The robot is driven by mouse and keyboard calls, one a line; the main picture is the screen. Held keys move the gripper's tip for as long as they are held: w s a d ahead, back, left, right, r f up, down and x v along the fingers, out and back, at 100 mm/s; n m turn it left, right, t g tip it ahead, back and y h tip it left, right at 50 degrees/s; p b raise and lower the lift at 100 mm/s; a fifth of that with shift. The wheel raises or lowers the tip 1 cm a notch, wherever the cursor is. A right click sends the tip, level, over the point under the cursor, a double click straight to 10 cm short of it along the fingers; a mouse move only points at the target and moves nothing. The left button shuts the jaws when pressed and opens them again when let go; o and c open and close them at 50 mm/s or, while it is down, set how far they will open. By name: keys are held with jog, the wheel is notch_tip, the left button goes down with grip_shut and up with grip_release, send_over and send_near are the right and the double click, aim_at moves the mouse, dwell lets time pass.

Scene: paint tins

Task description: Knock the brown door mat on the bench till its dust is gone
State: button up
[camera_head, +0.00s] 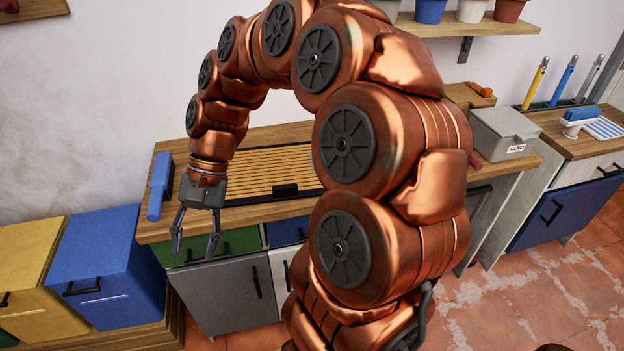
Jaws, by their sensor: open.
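My gripper (195,246) hangs open and empty, fingers pointing down, in front of the left part of the wooden bench (285,135). A slatted orange-brown panel (270,170) with a dark frame lies in the bench top, to the right of my gripper. A small black block (285,191) sits at the panel's front edge. I cannot make out a separate brown door mat, and no dust shows. My large copper arm hides the right part of the bench top.
A blue long object (160,187) lies at the bench's left end. A grey box marked SAND (502,134) stands at the right. A blue-topped brush (578,118) is on the right counter. Blue (95,262) and yellow (35,270) bins stand left. Pots (471,10) line a shelf.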

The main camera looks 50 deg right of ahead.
jog(key=w+d+f+m+t+y+b, duration=0.1)
jog(key=w+d+m+t+y, duration=0.2)
jog(key=w+d, duration=0.35)
jog(key=m+t+b, duration=0.3)
jog(key=m+t, duration=0.5)
jog(key=m, duration=0.7)
send_near(291, 186)
jog(key=x, duration=0.4)
jog(key=shift+d, duration=0.15)
jog(key=shift+g, duration=0.3)
jog(key=shift+p+x, duration=0.6)
jog(key=shift+x, duration=3.35)
jog(key=shift+r, duration=0.2)
jog(key=shift+c, duration=0.3)
grip_shut()
